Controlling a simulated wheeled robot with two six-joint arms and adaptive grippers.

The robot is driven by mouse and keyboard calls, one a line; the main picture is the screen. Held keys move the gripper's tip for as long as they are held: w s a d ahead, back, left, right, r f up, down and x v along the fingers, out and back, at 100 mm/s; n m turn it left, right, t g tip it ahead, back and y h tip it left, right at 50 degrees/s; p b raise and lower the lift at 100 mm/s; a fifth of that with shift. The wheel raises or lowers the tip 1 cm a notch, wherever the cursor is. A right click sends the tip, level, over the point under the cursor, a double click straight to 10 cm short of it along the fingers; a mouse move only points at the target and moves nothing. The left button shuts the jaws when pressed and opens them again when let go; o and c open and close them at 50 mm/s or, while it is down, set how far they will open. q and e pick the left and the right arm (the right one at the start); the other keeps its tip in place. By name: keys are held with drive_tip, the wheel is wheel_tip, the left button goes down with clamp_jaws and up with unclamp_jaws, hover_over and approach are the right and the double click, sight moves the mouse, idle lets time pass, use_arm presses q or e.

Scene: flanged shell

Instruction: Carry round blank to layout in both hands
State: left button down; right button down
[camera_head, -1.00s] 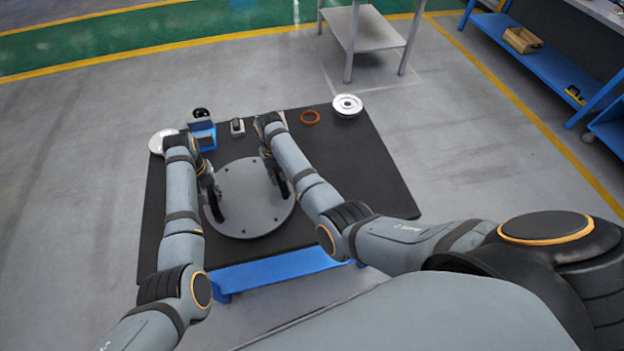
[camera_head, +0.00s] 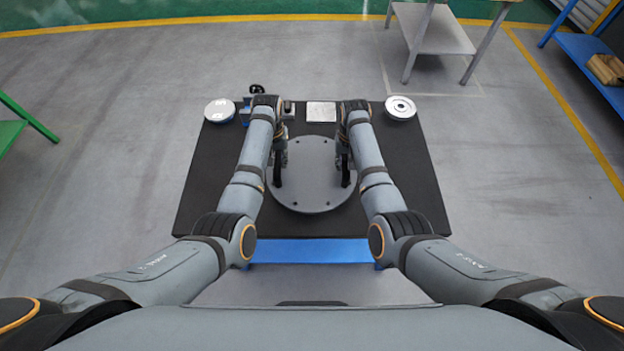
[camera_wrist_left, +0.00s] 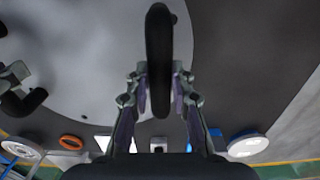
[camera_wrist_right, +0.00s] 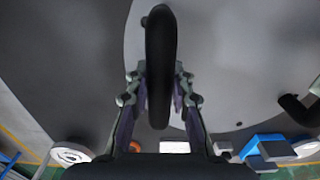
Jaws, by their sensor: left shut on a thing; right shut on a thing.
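The round blank (camera_head: 313,190) is a flat grey disc with small dark holes near its rim and two upright black handles. It is over the middle of the dark table top (camera_head: 215,190); I cannot tell whether it touches it. My left gripper (camera_head: 279,158) is shut on the left handle, which stands between its fingers in the left wrist view (camera_wrist_left: 159,60). My right gripper (camera_head: 344,158) is shut on the right handle, seen between its fingers in the right wrist view (camera_wrist_right: 160,60). No separately marked layout is clear to me.
Along the table's far edge are a white disc (camera_head: 219,110), a blue fixture (camera_head: 245,113), a pale square plate (camera_head: 321,111) and a silver flanged disc (camera_head: 400,107). An orange ring (camera_wrist_left: 70,142) shows in the left wrist view. A grey stand (camera_head: 435,35) stands beyond.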

use_arm(q)
drive_tip(key=shift+w, duration=0.15)
use_arm(e)
drive_tip(key=shift+w, duration=0.15)
